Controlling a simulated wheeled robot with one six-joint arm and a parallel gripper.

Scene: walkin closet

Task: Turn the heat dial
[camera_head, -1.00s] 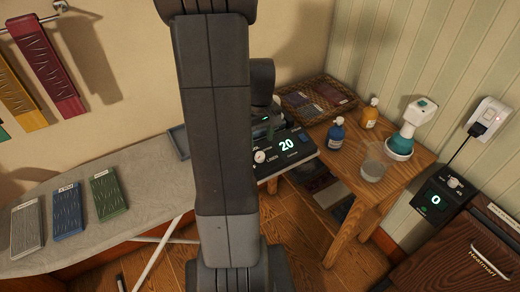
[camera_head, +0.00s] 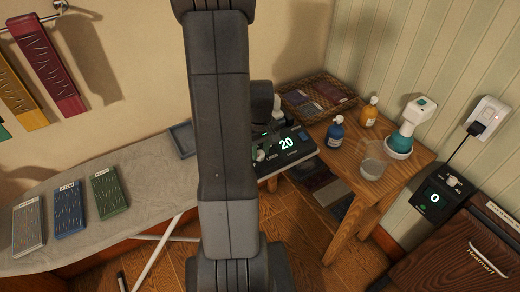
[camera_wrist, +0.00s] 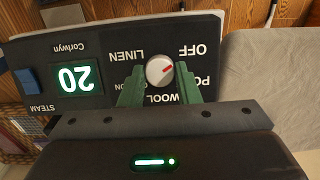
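The heat dial (camera_wrist: 160,70) is a round white knob with a red mark, on a black control panel (camera_wrist: 105,90) lettered OFF, LINEN and WOOL. In the wrist view the red mark points to the upper right, towards OFF. The panel's display (camera_wrist: 76,77) reads 20. My gripper (camera_wrist: 161,72) has its two green fingers on either side of the dial. They look open, with a narrow gap at each side. In the head view the panel (camera_head: 293,158) is partly behind my arm, and the dial (camera_head: 260,155) shows beside it.
A wooden table (camera_head: 405,167) holds a blue bottle (camera_head: 336,133), an orange bottle (camera_head: 369,114), a glass (camera_head: 374,163), a teal-and-white sprayer (camera_head: 408,130) and a basket (camera_head: 293,98). A second dial box (camera_head: 435,203) reads 0 at right.

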